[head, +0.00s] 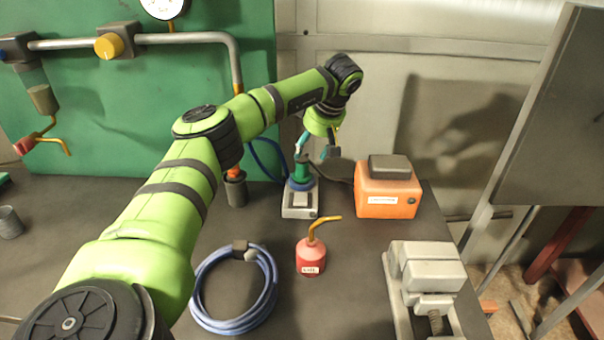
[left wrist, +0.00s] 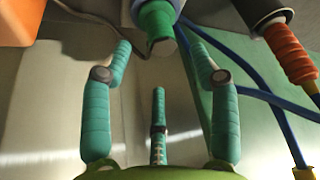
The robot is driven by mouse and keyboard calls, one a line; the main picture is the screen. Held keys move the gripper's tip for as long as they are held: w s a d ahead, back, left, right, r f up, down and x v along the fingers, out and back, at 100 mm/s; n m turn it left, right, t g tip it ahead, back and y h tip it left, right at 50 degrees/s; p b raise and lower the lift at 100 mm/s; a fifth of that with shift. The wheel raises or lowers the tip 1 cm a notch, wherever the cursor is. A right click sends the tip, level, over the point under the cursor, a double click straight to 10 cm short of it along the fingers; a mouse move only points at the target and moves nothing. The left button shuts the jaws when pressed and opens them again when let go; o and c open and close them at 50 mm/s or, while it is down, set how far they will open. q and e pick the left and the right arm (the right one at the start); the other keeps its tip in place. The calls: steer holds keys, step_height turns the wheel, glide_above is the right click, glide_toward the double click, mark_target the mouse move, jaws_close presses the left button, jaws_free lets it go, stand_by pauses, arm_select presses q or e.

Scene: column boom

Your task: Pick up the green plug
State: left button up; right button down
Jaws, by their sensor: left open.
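The green plug (head: 303,170) stands upright in a blue collar on a small grey block (head: 300,201) at the back middle of the table. My left gripper (head: 317,149) comes down just above it, and its fingers partly cover the view of it. In the left wrist view the green plug (left wrist: 157,22) shows at the top, between and beyond the tips of the spread teal fingers (left wrist: 155,46). The left gripper is open and empty. I see no clear contact with the plug. My right gripper is not in view.
An orange box (head: 388,197) stands right of the block. A red oil can (head: 311,256) with a bent spout stands in front. A coiled blue hose (head: 238,290) lies left of it, and a grey vise (head: 428,280) stands at the right. A green panel (head: 150,100) with pipes rises behind.

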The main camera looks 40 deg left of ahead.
mark_target(303, 160)
arm_select(q)
steer(key=p+x, duration=0.1)
steer(key=x, duration=0.3)
steer(key=shift+s+a+f+p, duration=0.1)
steer(key=shift+a+f+p, duration=0.15)
steer(key=shift+a+p, duration=0.15)
steer(key=shift+a+f, duration=0.15)
steer(key=shift+f, duration=0.4)
jaws_close()
